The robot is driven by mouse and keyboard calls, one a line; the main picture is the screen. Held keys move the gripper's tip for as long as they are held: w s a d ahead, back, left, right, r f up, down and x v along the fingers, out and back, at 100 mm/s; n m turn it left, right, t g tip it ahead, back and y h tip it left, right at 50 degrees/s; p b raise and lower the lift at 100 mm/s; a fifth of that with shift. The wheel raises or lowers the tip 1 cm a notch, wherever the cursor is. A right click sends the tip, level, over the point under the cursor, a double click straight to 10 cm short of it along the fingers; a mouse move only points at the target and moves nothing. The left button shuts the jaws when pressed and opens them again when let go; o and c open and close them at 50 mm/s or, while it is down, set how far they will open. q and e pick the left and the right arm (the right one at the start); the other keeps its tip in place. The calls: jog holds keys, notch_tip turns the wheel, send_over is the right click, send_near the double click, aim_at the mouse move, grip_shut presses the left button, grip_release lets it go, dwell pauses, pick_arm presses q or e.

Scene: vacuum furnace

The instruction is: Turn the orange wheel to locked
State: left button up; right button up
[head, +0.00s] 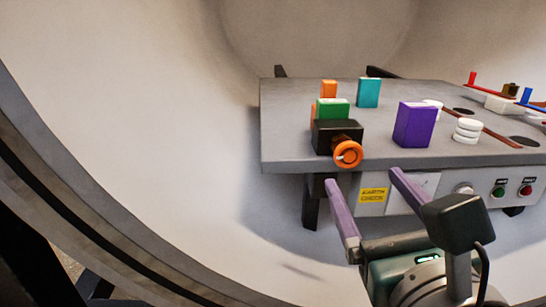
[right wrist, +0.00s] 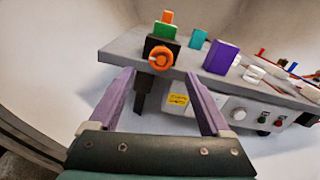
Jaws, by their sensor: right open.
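The orange wheel (head: 348,154) is on the front face of a black block (head: 336,135) at the near left corner of the grey table. It also shows in the right wrist view (right wrist: 161,57), ahead of my gripper and between the lines of its fingers. My right gripper (head: 366,177) is open and empty, its two purple fingers spread wide. It is in front of and a little below the wheel, and it does not appear to touch it. I cannot read a lock marking on the wheel. My left gripper is not in view.
The grey table (head: 285,135) carries a green block (head: 333,108), a teal block (head: 369,93), a purple block (head: 414,125) and white discs (head: 467,131). Its front panel has a yellow label (head: 373,195) and green and red buttons (head: 526,190). The curved white chamber wall surrounds it, with free room left of the table.

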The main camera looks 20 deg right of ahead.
aim_at(350, 157)
jog(key=x, duration=0.8)
jog(key=shift+d+r, duration=0.1)
jog(key=shift+c, duration=0.4)
grip_shut()
